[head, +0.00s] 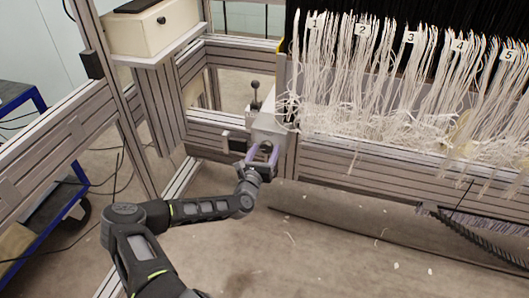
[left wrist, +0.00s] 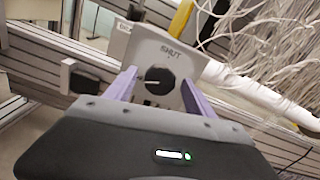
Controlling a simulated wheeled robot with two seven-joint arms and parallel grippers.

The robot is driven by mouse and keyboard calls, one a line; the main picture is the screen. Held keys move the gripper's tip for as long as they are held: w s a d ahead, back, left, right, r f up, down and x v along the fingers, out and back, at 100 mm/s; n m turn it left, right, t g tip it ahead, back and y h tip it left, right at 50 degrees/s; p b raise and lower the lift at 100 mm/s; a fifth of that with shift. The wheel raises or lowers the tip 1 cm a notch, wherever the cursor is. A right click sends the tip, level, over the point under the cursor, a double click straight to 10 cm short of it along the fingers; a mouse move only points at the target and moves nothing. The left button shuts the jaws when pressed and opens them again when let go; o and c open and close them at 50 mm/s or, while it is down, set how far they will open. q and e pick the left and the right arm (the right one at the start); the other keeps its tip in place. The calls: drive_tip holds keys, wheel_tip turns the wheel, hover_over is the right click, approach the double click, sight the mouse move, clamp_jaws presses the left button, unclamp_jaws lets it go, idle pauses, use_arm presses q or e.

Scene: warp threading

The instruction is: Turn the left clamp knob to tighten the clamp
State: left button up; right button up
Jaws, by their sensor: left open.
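The left clamp is a light grey box (head: 268,127) on the aluminium frame, left of the white threads in the head view. In the left wrist view its face (left wrist: 148,45) carries the word "SHUT" above a round black knob (left wrist: 159,81) with a pale mark. My left gripper (head: 263,153) is in front of this face, its purple fingers (left wrist: 155,88) open, one on each side of the knob. I cannot tell whether the fingers touch the knob. My right gripper is not in view.
Bundles of white threads (head: 340,75) with number tags hang right of the clamp. A small lever with a black ball (head: 255,86) stands behind the box. A beam (head: 380,170) runs right. A blue cart (head: 45,215) stands at left. The floor below is mostly clear.

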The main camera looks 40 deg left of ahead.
use_arm(q)
drive_tip(key=shift+c, duration=0.3)
drive_tip(key=c, duration=1.3)
drive_tip(key=shift+m, duration=0.4)
drive_tip(key=m+b, duration=0.2)
drive_tip(key=m, duration=0.1)
drive_tip(key=m+b, duration=0.1)
drive_tip(key=m, duration=0.4)
drive_tip(key=shift+m, duration=0.4)
drive_tip(key=m, duration=0.6)
drive_tip(key=shift+b, duration=0.4)
drive_tip(key=m+b, duration=0.1)
drive_tip(key=m, duration=0.6)
